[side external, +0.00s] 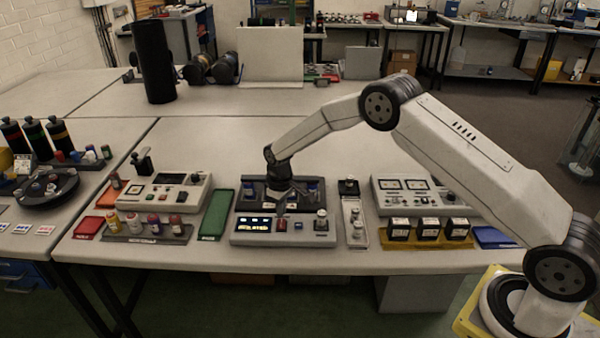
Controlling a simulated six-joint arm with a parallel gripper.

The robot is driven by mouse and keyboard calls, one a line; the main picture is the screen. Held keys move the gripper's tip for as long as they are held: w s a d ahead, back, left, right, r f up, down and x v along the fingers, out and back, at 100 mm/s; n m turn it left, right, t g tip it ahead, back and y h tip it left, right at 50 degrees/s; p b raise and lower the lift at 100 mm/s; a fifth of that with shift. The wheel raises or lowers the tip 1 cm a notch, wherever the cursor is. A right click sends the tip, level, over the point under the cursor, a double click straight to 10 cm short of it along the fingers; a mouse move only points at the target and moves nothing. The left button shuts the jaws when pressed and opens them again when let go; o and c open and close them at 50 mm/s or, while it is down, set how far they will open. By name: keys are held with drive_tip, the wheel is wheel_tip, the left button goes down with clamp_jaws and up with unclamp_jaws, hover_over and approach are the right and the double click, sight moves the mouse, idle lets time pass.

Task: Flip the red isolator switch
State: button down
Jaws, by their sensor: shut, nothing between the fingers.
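A light grey control panel (236,240) with lit yellow displays stands at the front middle of the table. A small red part (281,225), which looks like the red isolator switch, is on this panel, right of the displays. It is too small to tell which way it is set. My gripper (282,207) points down just above the red part, in front of a dark rack. It is shut with nothing in it. I cannot tell whether its tips touch the red part.
A green tray (215,214) lies left of the panel, and a narrow plate with knobs (354,222) stands to its right. More control boxes stand at left (140,196) and right (376,187). The table behind is mostly clear, with a tall black cylinder (154,62) farther back.

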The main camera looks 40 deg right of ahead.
sight(282, 220)
drive_tip(key=shift+f, duration=1.25)
idle(1.1)
drive_tip(key=shift+r, duration=0.1)
drive_tip(key=shift+r, duration=3.45)
drive_tip(key=shift+s+r, duration=0.3)
drive_tip(key=shift+r, duration=0.1)
drive_tip(key=s+r+m+t, duration=0.1)
drive_tip(key=s+r, duration=0.3)
drive_tip(key=s, duration=1)
drive_tip(key=s+r+m+t, duration=0.1)
drive_tip(key=s+r, duration=0.4)
drive_tip(key=s, duration=0.9)
drive_tip(key=shift+d+m+t, duration=0.3)
drive_tip(key=shift+d+m, duration=0.05)
drive_tip(key=shift+m, duration=0.15)
